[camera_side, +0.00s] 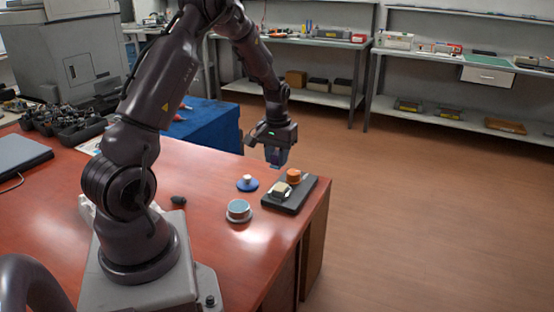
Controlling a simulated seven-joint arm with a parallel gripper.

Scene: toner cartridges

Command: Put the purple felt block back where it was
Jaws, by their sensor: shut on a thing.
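My gripper (275,150) points down above the far right part of the red-brown table, near the back edge of a dark flat board. It is shut on a small purple-blue block, the purple felt block (277,158), which hangs between the fingers. The block seems clear of the table, though the exact gap is hard to tell. The dark board (299,199) holds an orange round piece (294,175) and a pale block with dark sides (280,190). The fingers hide part of the purple block.
A small black item (178,200) lies further left. The table's right edge is close beside the board. A blue cloth (205,122) lies behind.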

